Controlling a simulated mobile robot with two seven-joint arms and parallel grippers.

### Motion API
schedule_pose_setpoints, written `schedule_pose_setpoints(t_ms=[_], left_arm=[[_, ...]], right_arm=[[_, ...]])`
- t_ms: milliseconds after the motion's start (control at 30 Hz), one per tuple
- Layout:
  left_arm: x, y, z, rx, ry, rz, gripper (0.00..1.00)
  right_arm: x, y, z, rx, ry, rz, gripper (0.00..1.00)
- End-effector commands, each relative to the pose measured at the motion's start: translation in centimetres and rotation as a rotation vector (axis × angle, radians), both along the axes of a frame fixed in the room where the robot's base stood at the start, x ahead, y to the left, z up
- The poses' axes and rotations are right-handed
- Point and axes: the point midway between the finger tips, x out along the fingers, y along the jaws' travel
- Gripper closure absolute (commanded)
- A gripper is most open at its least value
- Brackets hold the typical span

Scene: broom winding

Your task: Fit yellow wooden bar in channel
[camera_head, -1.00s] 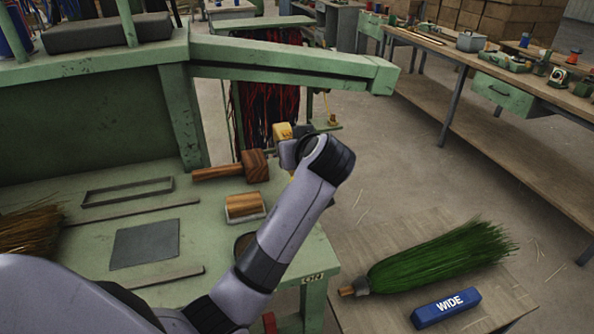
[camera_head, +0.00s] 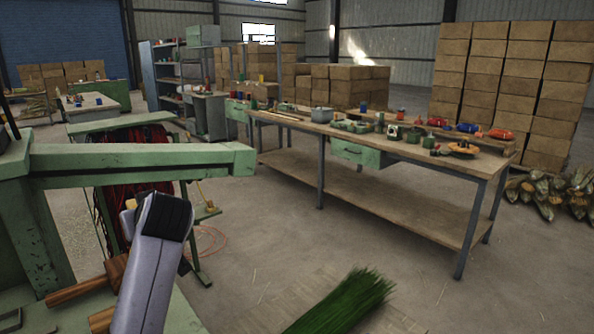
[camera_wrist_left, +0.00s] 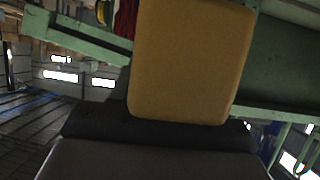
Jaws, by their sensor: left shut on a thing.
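The yellow wooden bar (camera_wrist_left: 190,62) fills the middle of the left wrist view, its broad flat face toward the camera. My left gripper (camera_wrist_left: 185,118) is shut on it; the dark gripper body shows below the bar. I cannot tell which part is the channel. My right gripper is not in view.
A brown wooden mallet-like block (camera_head: 75,290) lies on the green bench near my arm. Red and dark strands (camera_head: 140,185) hang behind the beam. A green broom head (camera_head: 345,302) lies on the floor. A long workbench (camera_head: 400,165) with tools stands to the right, with open floor before it.

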Motion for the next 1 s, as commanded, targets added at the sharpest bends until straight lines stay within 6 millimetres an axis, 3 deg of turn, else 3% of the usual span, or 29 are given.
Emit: schedule_pose_setpoints(t_ms=[267, 600, 800, 1000], left_arm=[[-3.4, -1.2, -5.2, 0.006, 0.001, -0.189, 0.97], [-9.8, -6.1, -10.4, 0.003, 0.003, -0.506, 0.97], [-13.8, -9.3, -12.1, 0.000, 0.001, -0.669, 0.97], [-16.1, -11.1, -12.7, 0.000, -0.002, -0.755, 0.97]], right_arm=[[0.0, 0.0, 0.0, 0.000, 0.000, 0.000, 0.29], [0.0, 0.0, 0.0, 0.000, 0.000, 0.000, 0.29], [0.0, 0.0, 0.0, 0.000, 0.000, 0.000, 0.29], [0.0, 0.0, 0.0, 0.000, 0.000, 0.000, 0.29]])
